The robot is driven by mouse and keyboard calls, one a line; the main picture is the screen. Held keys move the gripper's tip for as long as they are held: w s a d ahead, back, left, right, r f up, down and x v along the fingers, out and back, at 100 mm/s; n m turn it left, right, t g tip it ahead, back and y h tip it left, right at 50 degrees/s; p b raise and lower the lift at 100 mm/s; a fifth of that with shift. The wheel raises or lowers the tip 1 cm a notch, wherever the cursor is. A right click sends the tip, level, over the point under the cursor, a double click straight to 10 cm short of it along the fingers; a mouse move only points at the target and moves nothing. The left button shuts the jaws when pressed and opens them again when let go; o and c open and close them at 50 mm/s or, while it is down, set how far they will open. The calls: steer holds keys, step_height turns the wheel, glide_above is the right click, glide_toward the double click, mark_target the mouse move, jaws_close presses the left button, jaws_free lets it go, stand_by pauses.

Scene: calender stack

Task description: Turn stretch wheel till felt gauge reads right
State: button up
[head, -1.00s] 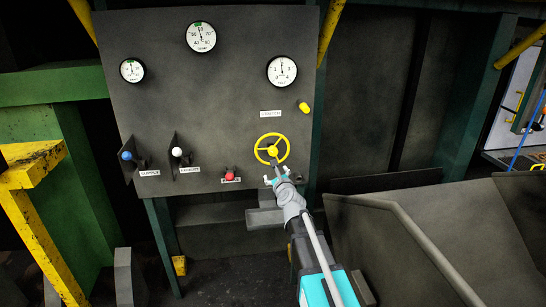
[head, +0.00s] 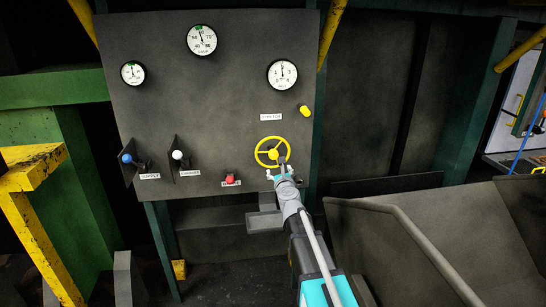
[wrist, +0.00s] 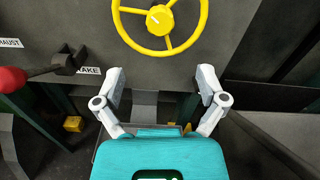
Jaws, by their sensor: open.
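The yellow stretch wheel (head: 258,153) is mounted low on the right of the dark panel, under a white label (head: 271,117). Its lower part and hub also show in the wrist view (wrist: 165,50). The right-hand white gauge (head: 282,74), above the wheel, has its needle pointing about straight up; its lettering is too small to read surely. My gripper (wrist: 161,80) is open and empty, its fingers apart below the wheel's lower rim. In the head view my gripper (head: 282,172) overlaps the wheel's lower right edge, and contact cannot be told.
Two more gauges (head: 202,40) (head: 133,72) sit left on the panel. Blue (head: 126,158), white (head: 177,155) and red (head: 230,181) knobbed levers stand left of the wheel; the red one is near. A yellow knob (head: 305,110) is upper right. A metal trough (head: 420,230) lies right.

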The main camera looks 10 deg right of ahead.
mark_target(274, 156)
steer(key=w, duration=1.2)
